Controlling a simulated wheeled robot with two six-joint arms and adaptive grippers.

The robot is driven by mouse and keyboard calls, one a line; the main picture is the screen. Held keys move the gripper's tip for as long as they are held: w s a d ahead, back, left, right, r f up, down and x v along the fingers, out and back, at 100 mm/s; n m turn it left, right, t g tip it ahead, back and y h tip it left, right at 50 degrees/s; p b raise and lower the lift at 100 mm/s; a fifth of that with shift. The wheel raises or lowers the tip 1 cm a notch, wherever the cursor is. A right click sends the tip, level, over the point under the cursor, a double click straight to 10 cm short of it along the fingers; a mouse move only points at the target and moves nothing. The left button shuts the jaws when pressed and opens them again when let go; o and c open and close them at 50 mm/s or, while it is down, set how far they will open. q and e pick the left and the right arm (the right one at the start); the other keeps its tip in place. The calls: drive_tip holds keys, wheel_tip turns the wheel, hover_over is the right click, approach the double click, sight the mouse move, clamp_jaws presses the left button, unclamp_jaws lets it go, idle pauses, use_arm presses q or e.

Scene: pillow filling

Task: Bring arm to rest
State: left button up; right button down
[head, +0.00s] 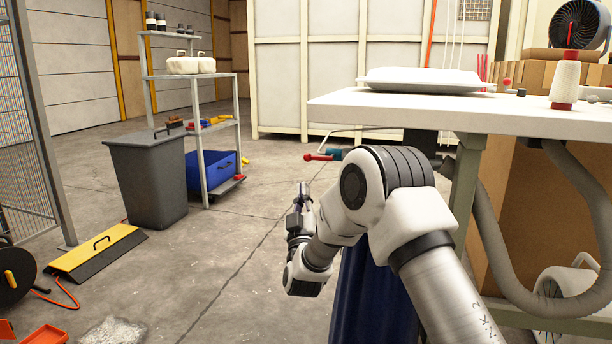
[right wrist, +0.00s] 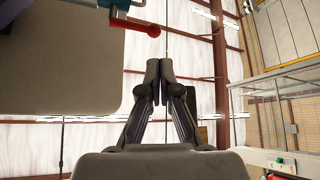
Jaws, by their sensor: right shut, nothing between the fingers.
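My right arm (head: 405,215) reaches in from the lower right of the head view and bends at its elbow in front of the white table. My right gripper (head: 301,190) is small in the head view, left of the table, over open floor, with its fingers upward. In the right wrist view the right gripper (right wrist: 159,72) has its two fingertips together and nothing between them. The ceiling and roof beams show behind it. My left gripper is in neither view.
The white table (head: 450,115) holds a white pillow (head: 425,79) and a thread cone (head: 565,82). A red-ended lever (head: 318,157) juts from its left side, also in the right wrist view (right wrist: 132,23). A grey bin (head: 147,180) and shelf stand left. Floor between is clear.

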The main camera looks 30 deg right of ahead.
drive_tip(key=s+a+f+n+g+y+p, duration=0.1)
drive_tip(key=s+a+f+g+y+p, duration=0.3)
drive_tip(key=f, duration=0.7)
drive_tip(key=s+a+f+n+g+y+b, duration=0.1)
drive_tip(key=s+a+f+n+y, duration=0.1)
drive_tip(key=s+f, duration=0.6)
drive_tip(key=s+a+f+n+g+y+p, duration=0.1)
drive_tip(key=s+a+f+g+y+p, duration=0.2)
drive_tip(key=f, duration=1)
drive_tip(key=s+a+f+m+g+y, duration=0.1)
drive_tip(key=s+a+f+g, duration=0.15)
drive_tip(key=s+f, duration=0.4)
drive_tip(key=s+a+f+g+y, duration=0.2)
drive_tip(key=s+f+g, duration=0.15)
drive_tip(key=s, duration=0.55)
drive_tip(key=s+a+m+g, duration=0.25)
drive_tip(key=s+g, duration=0.35)
drive_tip(key=s, duration=0.7)
wheel_tip(320, 180, up, 37)
drive_tip(key=p, duration=3.7)
drive_tip(key=shift+d+m+g+y, duration=0.2)
drive_tip(key=shift+m+g+y, duration=0.1)
drive_tip(key=shift+m+y, duration=0.1)
drive_tip(key=shift+s, duration=0.2)
